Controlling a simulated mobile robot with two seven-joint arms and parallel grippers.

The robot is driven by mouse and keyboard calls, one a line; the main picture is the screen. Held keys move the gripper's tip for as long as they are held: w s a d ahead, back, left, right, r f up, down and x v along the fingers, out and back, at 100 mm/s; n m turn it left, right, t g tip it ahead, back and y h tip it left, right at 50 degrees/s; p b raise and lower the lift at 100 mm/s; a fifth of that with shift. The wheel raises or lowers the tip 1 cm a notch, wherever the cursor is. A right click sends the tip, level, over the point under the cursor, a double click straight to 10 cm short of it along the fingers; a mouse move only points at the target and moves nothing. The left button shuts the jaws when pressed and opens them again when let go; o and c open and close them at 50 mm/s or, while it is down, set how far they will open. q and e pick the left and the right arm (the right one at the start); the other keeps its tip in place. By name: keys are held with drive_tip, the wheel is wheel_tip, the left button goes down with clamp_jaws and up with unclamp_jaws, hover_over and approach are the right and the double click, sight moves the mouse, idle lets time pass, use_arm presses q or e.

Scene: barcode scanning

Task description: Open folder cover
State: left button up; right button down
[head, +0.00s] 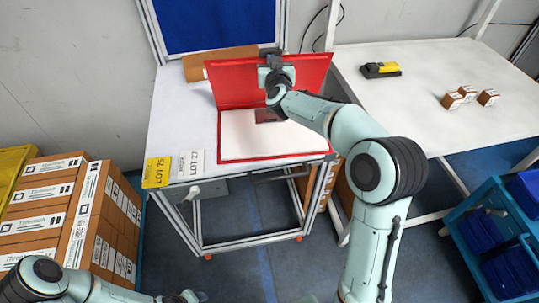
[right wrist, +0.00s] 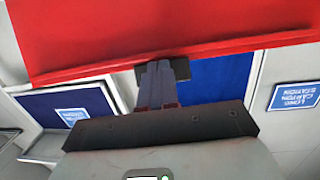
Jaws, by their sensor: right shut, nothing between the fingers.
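The red folder (head: 222,155) lies on the small white table with a white sheet (head: 255,138) showing inside. Its red cover (head: 228,82) stands raised at the back, leaning up from the folder. My right gripper (head: 270,54) is at the cover's upper edge, with its arm reaching over the folder. In the right wrist view, the right gripper's fingers (right wrist: 162,72) are together at the edge of the red cover (right wrist: 150,30), with nothing seen between them; contact is unclear. My left gripper (head: 182,297) shows only partly at the bottom edge, away from the folder.
A yellow card (head: 157,172) and a white LOT 27 card (head: 190,163) are at the table's front left. A brown box (head: 200,68) is behind the cover. The right table holds a yellow-black scanner (head: 380,69) and small boxes (head: 466,92). Stacked cartons (head: 45,205) stand left.

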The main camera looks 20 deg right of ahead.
drive_tip(key=shift+w+r, duration=0.1)
drive_tip(key=shift+w, duration=0.15)
drive_tip(key=shift+w+d+r, duration=0.3)
drive_tip(key=shift+w+d, duration=0.05)
drive_tip(key=shift+w, duration=0.65)
drive_tip(key=shift+w+d+r, duration=0.35)
drive_tip(key=shift+w, duration=0.7)
drive_tip(key=shift+w+d+r, duration=0.3)
drive_tip(key=shift+w+d, duration=0.05)
drive_tip(key=shift+w, duration=0.65)
drive_tip(key=shift+d, duration=0.1)
